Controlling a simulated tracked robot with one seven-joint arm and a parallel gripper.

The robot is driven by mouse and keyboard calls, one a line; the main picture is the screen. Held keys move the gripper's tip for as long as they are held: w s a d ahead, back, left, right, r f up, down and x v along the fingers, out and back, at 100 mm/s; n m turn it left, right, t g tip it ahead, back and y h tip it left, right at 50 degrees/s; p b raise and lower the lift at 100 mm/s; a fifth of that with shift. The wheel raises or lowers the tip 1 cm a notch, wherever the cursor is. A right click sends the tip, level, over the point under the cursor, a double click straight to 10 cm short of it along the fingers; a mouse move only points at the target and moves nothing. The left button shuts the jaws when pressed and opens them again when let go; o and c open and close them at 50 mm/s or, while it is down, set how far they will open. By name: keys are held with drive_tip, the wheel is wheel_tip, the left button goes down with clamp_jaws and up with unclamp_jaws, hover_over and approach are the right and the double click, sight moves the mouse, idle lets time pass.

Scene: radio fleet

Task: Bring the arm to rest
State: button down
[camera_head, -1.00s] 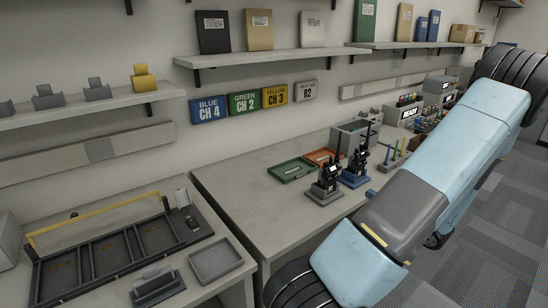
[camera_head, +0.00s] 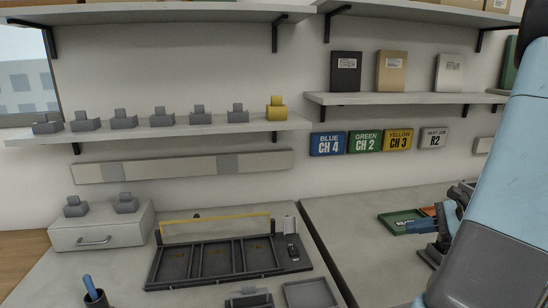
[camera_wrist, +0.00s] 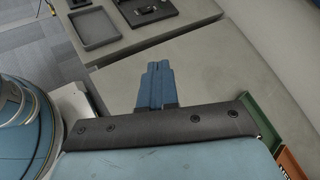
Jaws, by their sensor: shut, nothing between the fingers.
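My gripper (camera_wrist: 157,72) shows in the wrist view with its two blue fingers together and nothing between them. It is over a bare stretch of grey worktop, with a grey tray beyond it at upper left. In the head view my pale blue arm (camera_head: 500,170) crosses the right edge of the picture. It hides part of the right bench and the things there.
A green tray (camera_head: 398,219) lies on the right bench near the arm. A divided dark tray (camera_head: 157,272) with a yellow bar and an empty grey tray (camera_head: 311,294) are on the left bench. Shelves (camera_head: 200,128) line the wall. The front of the right bench (camera_head: 365,245) is bare.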

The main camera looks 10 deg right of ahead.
drive_tip(key=s+a+r+n+g+h, duration=0.3)
drive_tip(key=a+r+n, duration=0.3)
drive_tip(key=a, duration=0.4)
drive_tip(key=s+a+r+n+g+h, duration=0.2)
drive_tip(key=a+r+n+g+h, duration=0.15)
drive_tip(key=a+n, duration=0.6)
drive_tip(key=s+a+r+n+t+h, duration=0.2)
drive_tip(key=s+a+r+n+t, duration=0.2)
drive_tip(key=r, duration=0.3)
drive_tip(key=shift+s+a+n, duration=0.4)
drive_tip(key=shift+s+n, duration=0.25)
drive_tip(key=shift+n, duration=0.1)
